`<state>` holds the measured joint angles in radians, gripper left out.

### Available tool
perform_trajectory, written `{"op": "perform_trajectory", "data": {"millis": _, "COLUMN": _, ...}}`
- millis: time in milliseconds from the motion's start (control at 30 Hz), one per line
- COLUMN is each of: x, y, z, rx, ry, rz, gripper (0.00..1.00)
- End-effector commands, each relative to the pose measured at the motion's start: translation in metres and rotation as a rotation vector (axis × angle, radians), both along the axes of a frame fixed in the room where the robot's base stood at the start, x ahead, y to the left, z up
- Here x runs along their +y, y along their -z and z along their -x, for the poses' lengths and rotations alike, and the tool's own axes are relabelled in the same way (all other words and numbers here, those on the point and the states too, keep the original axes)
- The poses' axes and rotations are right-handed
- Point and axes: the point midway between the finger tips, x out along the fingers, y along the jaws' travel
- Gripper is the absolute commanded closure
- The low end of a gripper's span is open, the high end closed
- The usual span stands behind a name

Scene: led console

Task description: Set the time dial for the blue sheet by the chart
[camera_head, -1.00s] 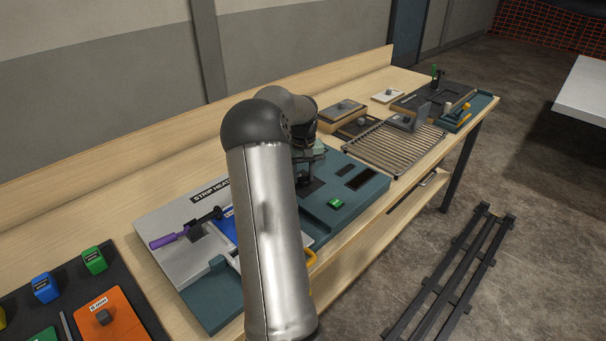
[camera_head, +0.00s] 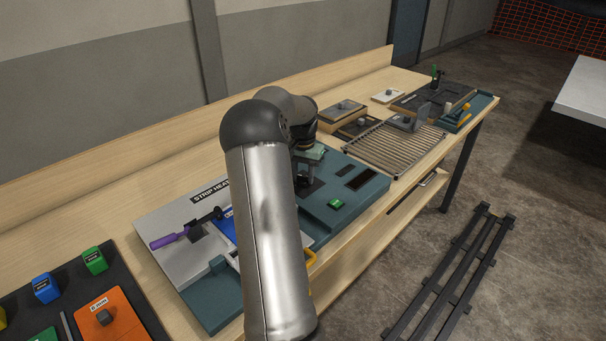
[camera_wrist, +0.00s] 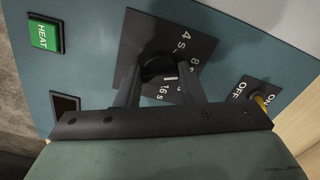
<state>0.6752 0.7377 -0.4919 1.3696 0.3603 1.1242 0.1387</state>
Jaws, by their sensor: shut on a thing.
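The time dial (camera_wrist: 158,66) is a dark round knob on a black plate marked 4 s, 8 s and 16 s in the wrist view. My gripper (camera_wrist: 160,74) is shut on the dial, one finger on each side. A white line shows near the dial between the fingers; its exact setting is hard to read. In the head view my gripper (camera_head: 304,179) is down at the teal console (camera_head: 318,224), partly hidden by my arm. The blue sheet (camera_head: 228,223) lies on the pale strip heater board, partly behind my arm. I cannot identify the chart.
A green HEAT button (camera_wrist: 43,35) and a dark window (camera_wrist: 66,104) lie left of the dial in the wrist view. An ON/OFF switch (camera_wrist: 261,99) is on the right. A slatted rack (camera_head: 392,148) stands beyond the console.

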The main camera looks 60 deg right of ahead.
Motion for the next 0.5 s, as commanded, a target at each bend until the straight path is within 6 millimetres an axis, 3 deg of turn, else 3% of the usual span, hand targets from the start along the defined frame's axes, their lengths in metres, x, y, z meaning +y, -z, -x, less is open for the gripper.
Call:
{"op": "perform_trajectory", "data": {"millis": 433, "x": -0.0014, "y": -0.002, "z": -0.0006, "rx": -0.003, "ry": 0.011, "rz": 0.006, "gripper": 0.88}}
{"op": "perform_trajectory", "data": {"millis": 467, "x": -0.0015, "y": -0.0021, "z": -0.0006, "rx": -0.003, "ry": 0.011, "rz": 0.006, "gripper": 0.62}}
{"op": "perform_trajectory", "data": {"millis": 500, "x": -0.0014, "y": -0.0021, "z": -0.0006, "rx": -0.003, "ry": 0.011, "rz": 0.005, "gripper": 0.51}}
